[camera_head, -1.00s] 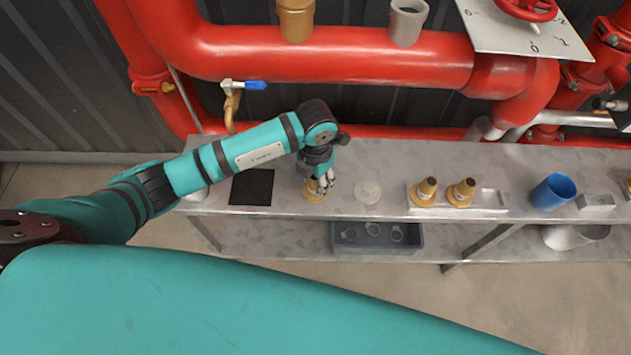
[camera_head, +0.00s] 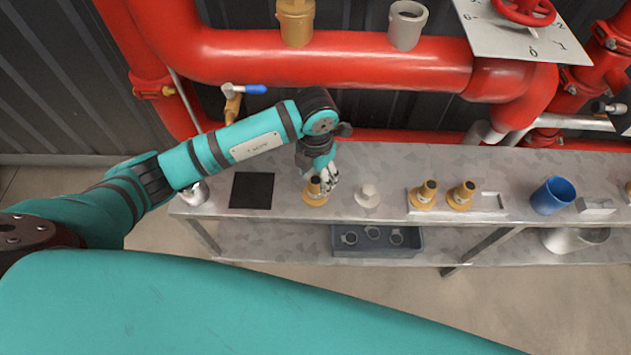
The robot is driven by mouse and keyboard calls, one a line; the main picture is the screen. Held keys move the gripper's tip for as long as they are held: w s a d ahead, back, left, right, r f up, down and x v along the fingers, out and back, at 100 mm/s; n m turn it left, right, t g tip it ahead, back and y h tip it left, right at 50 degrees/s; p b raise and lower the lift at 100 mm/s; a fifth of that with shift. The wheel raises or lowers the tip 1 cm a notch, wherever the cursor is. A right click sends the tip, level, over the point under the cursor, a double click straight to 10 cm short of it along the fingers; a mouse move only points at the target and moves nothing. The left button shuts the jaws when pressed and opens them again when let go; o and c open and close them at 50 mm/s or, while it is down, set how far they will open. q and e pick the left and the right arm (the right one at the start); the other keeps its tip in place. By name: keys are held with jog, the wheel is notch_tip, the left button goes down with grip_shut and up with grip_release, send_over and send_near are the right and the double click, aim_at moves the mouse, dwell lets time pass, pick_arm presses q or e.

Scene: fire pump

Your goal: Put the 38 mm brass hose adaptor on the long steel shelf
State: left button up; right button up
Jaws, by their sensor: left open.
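A brass adaptor (camera_head: 315,193) with a wide base stands upright on the long steel shelf (camera_head: 400,165), between a black square and a pale round piece. My left gripper (camera_head: 328,182) is open, right at this adaptor's upper right; its fingers hide part of it, and I cannot tell whether they touch. Two similar brass adaptors, a left one (camera_head: 424,195) and a right one (camera_head: 461,196), stand in a grey holder (camera_head: 484,209) with an empty slot at its right. No size marks are readable. My right gripper is not in view.
The black square (camera_head: 252,190) lies at the left; the pale round piece (camera_head: 368,196) is right of the near adaptor. A blue cup (camera_head: 553,195) stands farther right. A grey bin (camera_head: 377,245) sits on the lower level. Red pipes (camera_head: 330,60) run behind and above.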

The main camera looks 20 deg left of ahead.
pick_arm(q)
notch_tip(320, 180, up, 8)
dwell(1.5)
